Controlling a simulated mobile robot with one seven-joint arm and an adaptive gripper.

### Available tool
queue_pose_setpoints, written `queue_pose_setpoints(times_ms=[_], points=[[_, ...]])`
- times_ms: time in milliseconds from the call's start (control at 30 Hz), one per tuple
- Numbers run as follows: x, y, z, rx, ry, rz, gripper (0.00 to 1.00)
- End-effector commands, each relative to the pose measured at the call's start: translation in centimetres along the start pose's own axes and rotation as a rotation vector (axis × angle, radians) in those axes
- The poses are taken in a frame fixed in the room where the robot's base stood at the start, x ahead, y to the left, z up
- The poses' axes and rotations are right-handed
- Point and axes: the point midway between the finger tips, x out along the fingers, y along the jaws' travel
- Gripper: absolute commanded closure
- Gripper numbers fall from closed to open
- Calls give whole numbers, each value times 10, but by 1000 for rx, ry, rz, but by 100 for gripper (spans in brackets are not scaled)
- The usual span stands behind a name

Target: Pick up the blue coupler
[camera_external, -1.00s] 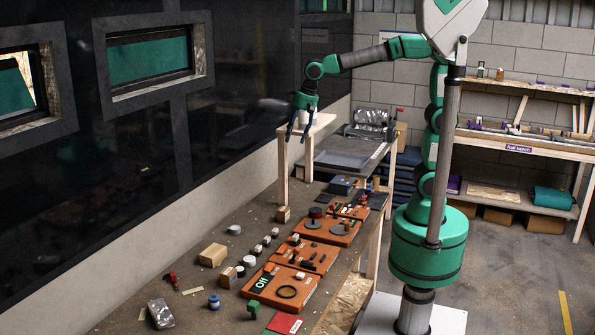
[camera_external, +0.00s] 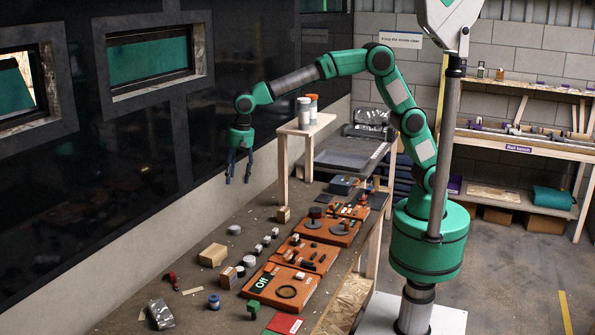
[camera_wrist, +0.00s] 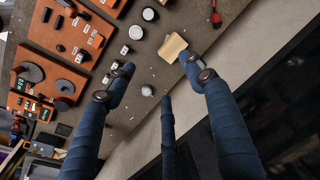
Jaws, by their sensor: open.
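A small blue round piece with a pale top, which looks like the blue coupler (camera_external: 213,301), stands on the near part of the workbench in the external view. I cannot make it out in the wrist view. My gripper (camera_external: 238,178) hangs fingers down, well above the bench, farther back than the blue piece. Its blue fingers are spread and empty, and they also show in the wrist view (camera_wrist: 157,64).
A wooden block (camera_external: 213,255), a red tool (camera_external: 173,281), a silver packet (camera_external: 160,313) and a green block (camera_external: 253,308) lie around the blue piece. Orange boards (camera_external: 281,286) line the bench's right side. A dark wall with windows (camera_external: 150,57) borders the left.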

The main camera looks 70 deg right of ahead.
Motion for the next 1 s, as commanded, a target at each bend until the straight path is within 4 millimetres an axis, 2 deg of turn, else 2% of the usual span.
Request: queue_pose_setpoints(times_ms=[33, 367, 600, 800, 1000], points=[[12, -16, 2, 0, -9, 5, 46], [84, -102, 23, 23, -50, 34, 46], [142, -160, 50, 40, -76, 60, 46], [192, -202, 81, 53, -95, 83, 46], [232, -232, 108, 64, -106, 101, 46]])
